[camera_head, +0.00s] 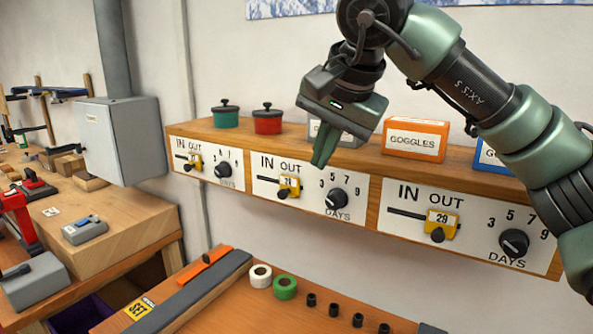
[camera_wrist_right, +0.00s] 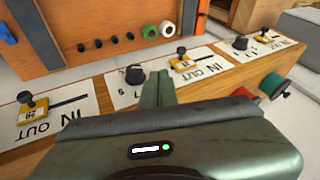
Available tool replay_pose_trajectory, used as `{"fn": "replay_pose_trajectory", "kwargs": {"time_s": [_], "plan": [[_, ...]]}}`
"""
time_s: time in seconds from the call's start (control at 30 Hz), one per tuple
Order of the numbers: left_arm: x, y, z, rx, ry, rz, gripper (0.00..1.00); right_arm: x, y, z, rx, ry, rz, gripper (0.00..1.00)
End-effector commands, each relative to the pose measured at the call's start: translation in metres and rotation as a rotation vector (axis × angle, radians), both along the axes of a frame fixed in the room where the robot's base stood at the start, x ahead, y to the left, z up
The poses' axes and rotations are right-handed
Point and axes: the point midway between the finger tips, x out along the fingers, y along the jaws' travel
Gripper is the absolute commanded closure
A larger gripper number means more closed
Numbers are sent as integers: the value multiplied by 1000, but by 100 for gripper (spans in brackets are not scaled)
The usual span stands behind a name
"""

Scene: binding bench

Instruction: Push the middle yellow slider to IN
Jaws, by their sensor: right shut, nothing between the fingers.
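The middle yellow slider (camera_head: 289,187) has a dark knob and sits at the OUT end of its slot on the middle white panel (camera_head: 262,188). The bare slot shows to its left, toward IN. In the right wrist view, which is turned over, the middle slider (camera_wrist_right: 184,64) lies just beyond the fingers. My right gripper (camera_head: 321,158) is shut and empty, fingers pointing down. It is above and right of the slider in the head view, apart from it, near the panel's top edge. It also shows in the right wrist view (camera_wrist_right: 158,86). My left gripper is not in view.
Similar yellow sliders stand on the left panel (camera_head: 195,162) and right panel (camera_head: 438,226). A black dial (camera_head: 336,199) is right of the middle slider. The shelf above holds a green pot (camera_head: 226,116), red pot (camera_head: 267,119) and goggles box (camera_head: 415,140).

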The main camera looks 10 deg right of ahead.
Motion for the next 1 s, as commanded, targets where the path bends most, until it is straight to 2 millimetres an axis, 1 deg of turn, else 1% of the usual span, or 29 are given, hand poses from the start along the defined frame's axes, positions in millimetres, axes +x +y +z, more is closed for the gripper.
{"fn": "replay_pose_trajectory", "kwargs": {"time_s": [0.03, 0.2, 0.33, 0.47, 0.57, 0.7, 0.77, 1.0], "plan": [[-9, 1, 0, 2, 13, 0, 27, -2, -3, 4, -14, -9, -1, 100], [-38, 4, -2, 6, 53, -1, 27, -2, -4, 5, -21, -12, -2, 100], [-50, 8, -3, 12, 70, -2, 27, -2, -4, 4, -20, -11, -3, 100], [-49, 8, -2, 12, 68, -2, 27, 0, -4, 1, -20, -9, -3, 100], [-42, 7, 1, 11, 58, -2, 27, 6, -3, -7, -20, -8, -3, 100], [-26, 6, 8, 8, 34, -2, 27, 19, -3, -28, -20, -5, -4, 100], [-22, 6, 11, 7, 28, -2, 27, 25, -2, -39, -19, -4, -4, 100], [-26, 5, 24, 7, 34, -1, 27, 52, 1, -81, -18, -6, -2, 100]]}}
